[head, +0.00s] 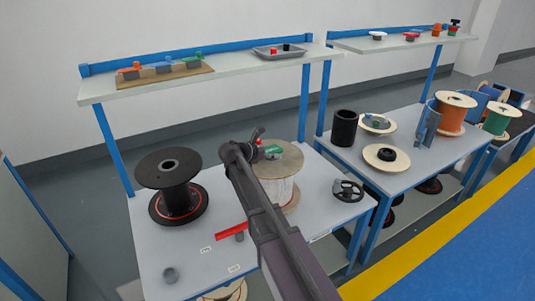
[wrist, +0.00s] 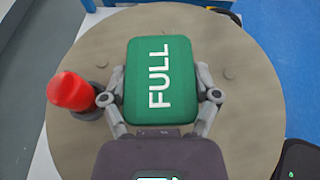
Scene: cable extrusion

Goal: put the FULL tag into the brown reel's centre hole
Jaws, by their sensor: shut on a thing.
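The green FULL tag (wrist: 158,80) sits between the fingers of my gripper (wrist: 160,97) in the wrist view, its white letters facing up. In the head view the tag (head: 273,151) shows small and green beside my gripper (head: 265,149). It is over the pale wooden flange (wrist: 245,130) of a reel wound in white (head: 277,192); I cannot tell whether it touches. The brown reel (head: 449,118) stands on the right-hand table, upright, with pale flanges and a dark centre hole in its top. It is well away from my gripper.
A red-topped piece (wrist: 72,92) stands left of the tag. A black reel (head: 168,172), a red strip (head: 231,229) and a black handwheel (head: 348,190) are on the near table. Shelves overhang behind.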

